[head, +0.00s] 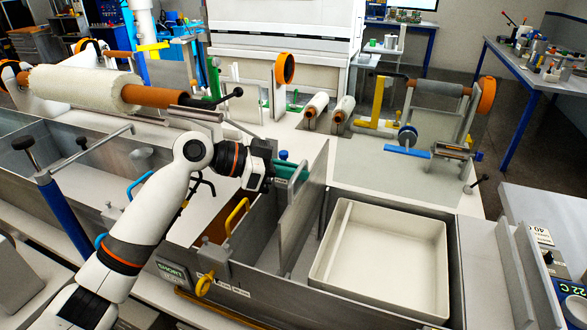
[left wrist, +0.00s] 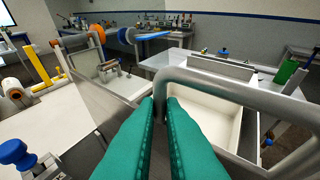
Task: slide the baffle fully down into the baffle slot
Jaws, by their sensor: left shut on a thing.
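The baffle (head: 303,215) is a flat grey plate standing roughly upright in the bath (head: 385,205), left of a white tray. Its upper part rises above the bath's rim. My left gripper (head: 296,174) is at the baffle's upper part, its teal fingers shut. In the left wrist view the fingers (left wrist: 161,105) close on a grey tubular handle (left wrist: 225,88) that arches across to the right. The baffle slot is not clearly visible, and I cannot tell how the baffle's lower edge sits in it. My right gripper is not in view.
The white tray (head: 322,262) fills the bath's right compartment. A yellow handle (head: 237,215) stands left of the baffle, and a yellow knob (head: 205,284) is on the front wall. A roller stand (head: 440,90) is behind. A display unit (head: 556,265) is at right.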

